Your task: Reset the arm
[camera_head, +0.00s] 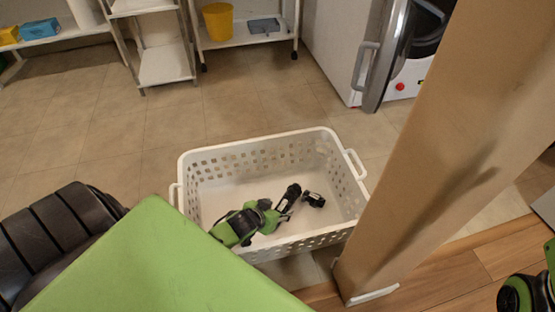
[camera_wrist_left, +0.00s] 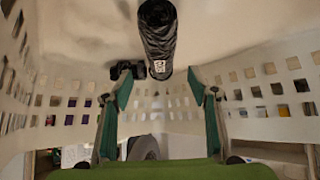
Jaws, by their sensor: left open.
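My left gripper (camera_head: 300,200), black with green arm parts behind it, is low inside a white laundry basket (camera_head: 257,146). In the left wrist view the gripper's two green-padded fingers (camera_wrist_left: 159,100) stand apart with nothing visible between their pads. A black cylinder with a small white label (camera_wrist_left: 157,42) hangs in from the top of that view; I cannot tell what it is. The perforated basket walls (camera_wrist_left: 262,92) show on both sides there. My right gripper is not in view; only a green and black part shows at the right edge of the head view.
A tall brown post (camera_head: 460,130) stands close to the basket's right side. Behind are white shelves (camera_head: 165,64), a yellow bucket (camera_head: 218,22), a grey tray (camera_head: 264,26) and a white appliance (camera_head: 341,45). The tiled floor between basket and shelves is clear.

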